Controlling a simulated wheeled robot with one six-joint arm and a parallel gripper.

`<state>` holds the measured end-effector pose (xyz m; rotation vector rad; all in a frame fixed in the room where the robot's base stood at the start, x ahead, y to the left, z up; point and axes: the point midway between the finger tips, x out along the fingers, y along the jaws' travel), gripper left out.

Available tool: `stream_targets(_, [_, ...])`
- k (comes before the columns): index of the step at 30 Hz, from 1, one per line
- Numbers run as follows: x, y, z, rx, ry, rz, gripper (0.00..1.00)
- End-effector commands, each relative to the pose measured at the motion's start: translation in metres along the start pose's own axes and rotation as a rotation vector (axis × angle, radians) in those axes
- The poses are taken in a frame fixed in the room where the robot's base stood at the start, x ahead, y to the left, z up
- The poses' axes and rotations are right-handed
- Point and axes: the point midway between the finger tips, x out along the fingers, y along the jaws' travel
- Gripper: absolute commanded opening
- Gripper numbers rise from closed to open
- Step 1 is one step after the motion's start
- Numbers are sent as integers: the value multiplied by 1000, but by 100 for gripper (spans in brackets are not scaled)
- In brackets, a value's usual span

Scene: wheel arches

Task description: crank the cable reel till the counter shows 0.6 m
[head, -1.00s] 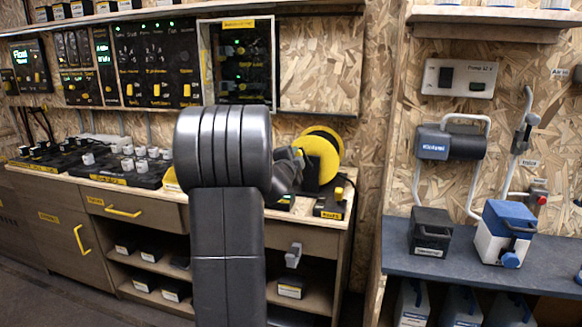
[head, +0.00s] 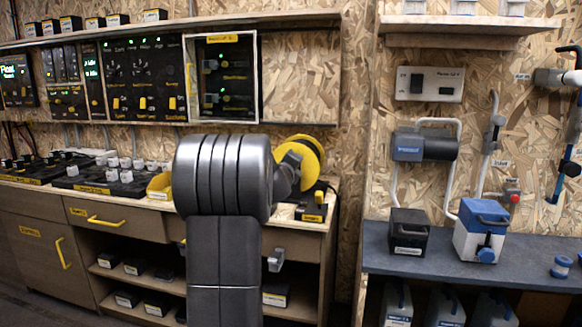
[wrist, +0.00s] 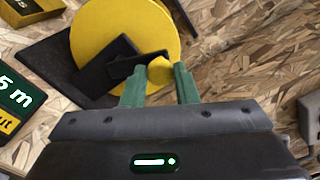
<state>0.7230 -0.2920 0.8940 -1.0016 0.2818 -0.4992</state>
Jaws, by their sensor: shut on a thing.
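The cable reel, a yellow disc (head: 306,153), stands at the right end of the workbench and fills the upper middle of the wrist view (wrist: 112,38). A black crank arm (wrist: 128,64) lies across its face and ends in a yellow knob (wrist: 160,71). My gripper (wrist: 160,85) has its green fingers on either side of this knob and is shut on it. In the head view my own arm hides most of the grip. The counter (wrist: 14,92) is cut off at the left edge of the wrist view; only "5 m" can be read.
A small black box with a yellow label (head: 313,206) stands by the reel on the bench. A yellow bin (head: 160,186) is left of my arm. The panel wall (head: 223,80) is behind. A blue-grey shelf (head: 345,240) with boxes stands to the right.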

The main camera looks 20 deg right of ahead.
Motion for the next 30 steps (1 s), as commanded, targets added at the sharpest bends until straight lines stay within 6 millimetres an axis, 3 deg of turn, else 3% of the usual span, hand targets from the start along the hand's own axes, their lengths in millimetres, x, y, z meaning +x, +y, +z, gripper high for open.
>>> stream_targets(9, [6, 3, -6, 127, 3, 0, 0])
stream_targets(26, [7, 3, -7, 156, 4, 1, 0])
stream_targets(27, [7, 4, -7, 156, 4, 1, 33])
stream_targets(30, [7, 3, -6, 155, 3, 1, 49])
